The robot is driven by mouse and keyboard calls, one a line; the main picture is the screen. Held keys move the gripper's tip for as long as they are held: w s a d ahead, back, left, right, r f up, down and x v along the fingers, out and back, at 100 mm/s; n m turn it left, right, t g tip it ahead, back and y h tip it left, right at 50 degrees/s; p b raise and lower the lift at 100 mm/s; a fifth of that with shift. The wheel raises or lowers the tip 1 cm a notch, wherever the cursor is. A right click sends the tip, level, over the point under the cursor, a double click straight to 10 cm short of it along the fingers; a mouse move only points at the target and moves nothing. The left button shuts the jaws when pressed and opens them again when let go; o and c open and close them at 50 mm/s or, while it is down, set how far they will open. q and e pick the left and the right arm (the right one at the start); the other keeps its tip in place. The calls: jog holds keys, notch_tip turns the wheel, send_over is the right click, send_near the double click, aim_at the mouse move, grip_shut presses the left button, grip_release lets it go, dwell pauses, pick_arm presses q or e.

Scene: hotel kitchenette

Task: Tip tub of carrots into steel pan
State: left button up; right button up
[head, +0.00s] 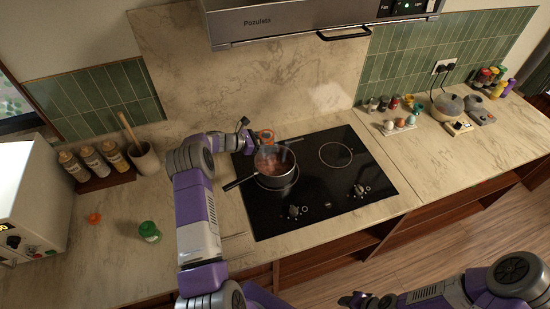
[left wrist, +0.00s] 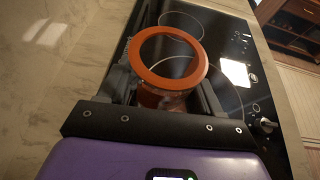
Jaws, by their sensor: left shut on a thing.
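The clear tub with an orange ring (head: 266,136) is held over the steel pan (head: 290,183) on the cooktop. My left gripper (head: 258,143) is shut on the tub. In the left wrist view the orange ring (left wrist: 138,68) shows between the fingers, with the cooktop visible through it. The tub's exact tilt is hard to tell. Orange-brown pieces show at the pan, seen partly through or behind the clear tub; I cannot tell how many are in each. The pan's dark handle (head: 240,184) points left. My right gripper (head: 357,300) is low at the bottom edge, small and dark.
The black cooktop (head: 330,195) has knobs in front. Bottles and a utensil crock (head: 145,160) stand behind. The range hood (head: 300,25) hangs above. Eggs and spices stand right.

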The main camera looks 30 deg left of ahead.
aim_at(266, 135)
pick_arm(q)
jog(key=shift+r+p, duration=0.95)
jog(key=shift+r, duration=1.15)
jog(key=shift+f, duration=0.1)
